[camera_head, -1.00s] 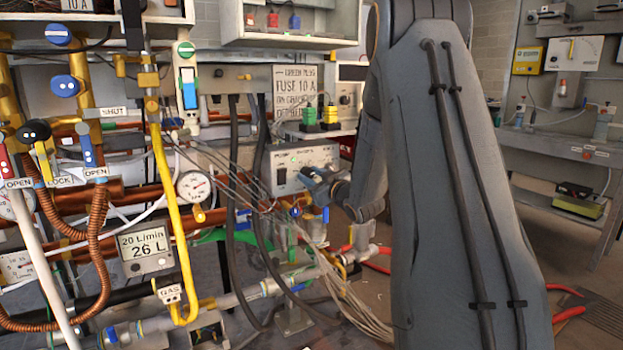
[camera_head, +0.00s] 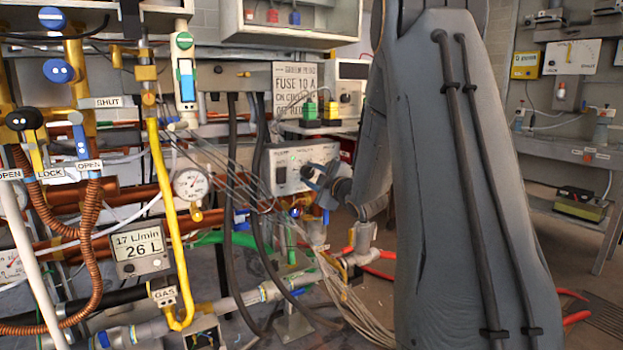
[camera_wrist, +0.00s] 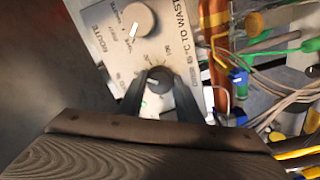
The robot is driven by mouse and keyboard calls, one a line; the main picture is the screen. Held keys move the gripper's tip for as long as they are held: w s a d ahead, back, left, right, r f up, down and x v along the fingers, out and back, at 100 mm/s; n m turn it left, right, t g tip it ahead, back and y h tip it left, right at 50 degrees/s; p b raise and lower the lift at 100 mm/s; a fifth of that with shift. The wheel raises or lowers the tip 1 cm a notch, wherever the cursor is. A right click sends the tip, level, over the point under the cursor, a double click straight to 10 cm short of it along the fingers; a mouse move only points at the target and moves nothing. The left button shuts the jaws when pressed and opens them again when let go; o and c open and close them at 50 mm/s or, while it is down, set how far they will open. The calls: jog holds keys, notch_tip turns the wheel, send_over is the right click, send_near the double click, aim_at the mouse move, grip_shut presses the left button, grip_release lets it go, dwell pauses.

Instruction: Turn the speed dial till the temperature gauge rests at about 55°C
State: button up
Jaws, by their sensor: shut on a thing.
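The pale control box (camera_head: 300,160) is near the middle of the head view. My gripper (camera_head: 318,182) reaches its front from the right and hides part of it. In the wrist view my gripper (camera_wrist: 160,95) has its two dark fingers around a black dial (camera_wrist: 159,79), taken as the speed dial, and is shut on it. The dial has a pale pointer mark, and its scale is hard to read. A round white gauge (camera_head: 190,184) with a needle hangs left of the box. Its reading and unit are too small to tell.
A beige knob (camera_wrist: 135,18) sits on the same panel beside the black dial. A digital display (camera_head: 138,246) shows 17 L/min and 26 L. A yellow pipe (camera_head: 165,200), hanging black cables and copper pipes crowd the left. Thin wires (camera_wrist: 285,85) lie close to the gripper's right.

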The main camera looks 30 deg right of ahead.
dwell(0.4)
jog(key=o, duration=1)
jog(key=shift+o, duration=0.2)
jog(key=shift+s, duration=0.15)
jog(key=s, duration=0.7)
jog(key=shift+s+p, duration=0.25)
jog(key=shift+p, duration=0.15)
